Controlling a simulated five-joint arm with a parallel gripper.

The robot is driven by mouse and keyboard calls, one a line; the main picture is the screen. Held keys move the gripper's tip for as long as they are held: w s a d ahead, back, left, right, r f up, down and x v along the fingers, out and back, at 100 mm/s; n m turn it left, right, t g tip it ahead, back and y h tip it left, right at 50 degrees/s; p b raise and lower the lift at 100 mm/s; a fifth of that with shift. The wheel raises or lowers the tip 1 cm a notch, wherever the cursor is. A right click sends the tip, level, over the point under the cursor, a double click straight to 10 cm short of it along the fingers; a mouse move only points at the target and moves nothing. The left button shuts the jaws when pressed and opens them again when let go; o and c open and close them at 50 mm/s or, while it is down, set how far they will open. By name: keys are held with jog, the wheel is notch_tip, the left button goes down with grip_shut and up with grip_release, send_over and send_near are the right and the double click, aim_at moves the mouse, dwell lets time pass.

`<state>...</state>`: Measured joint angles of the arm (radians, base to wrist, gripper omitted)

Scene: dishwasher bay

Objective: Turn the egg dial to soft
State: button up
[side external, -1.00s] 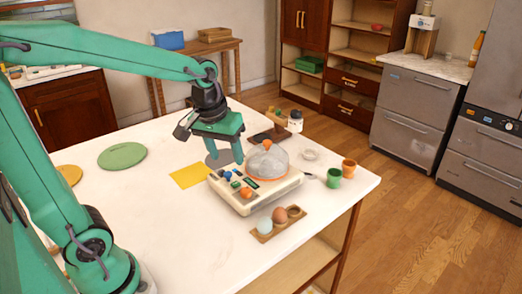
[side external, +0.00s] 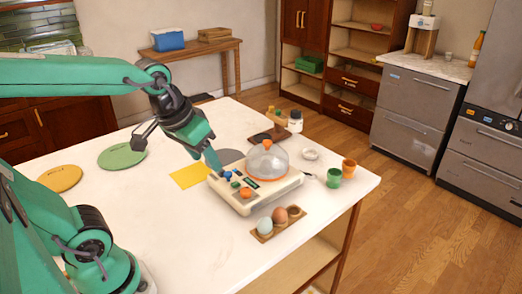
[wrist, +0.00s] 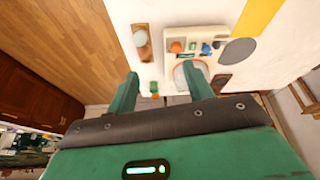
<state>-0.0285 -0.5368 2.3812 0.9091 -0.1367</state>
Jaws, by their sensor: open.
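The white egg cooker (side external: 240,206) sits on the table with a clear dome (side external: 268,161) on its right part. Its front panel bears an orange knob (side external: 246,192), a green knob (side external: 236,184) and a blue knob (side external: 227,175); I cannot read their markings or tell which is the egg dial. The orange knob also shows in the wrist view (wrist: 176,47). My gripper (side external: 213,165) is tilted, its fingertips near the blue knob at the panel's back left; contact cannot be told.
A wooden egg holder (side external: 258,238) with a pale egg (side external: 264,226) and a brown egg (side external: 280,215) lies in front of the cooker. Green (side external: 334,178) and orange (side external: 348,166) cups stand at the right. A yellow sheet (side external: 188,176) lies left of the cooker.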

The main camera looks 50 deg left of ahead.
jog(key=shift+s+d+r+m+t, duration=0.1)
jog(key=shift+s+m+t, duration=0.1)
jog(key=shift+s+m, duration=0.3)
jog(key=shift+s+d+f+m+t, duration=0.1)
jog(key=shift+s+d+m+t, duration=0.1)
jog(key=shift+s, duration=0.55)
jog(key=shift+s+d+r+m+t, duration=0.1)
jog(key=shift+s+m+t, duration=0.15)
jog(key=shift+s, duration=0.35)
dwell(0.4)
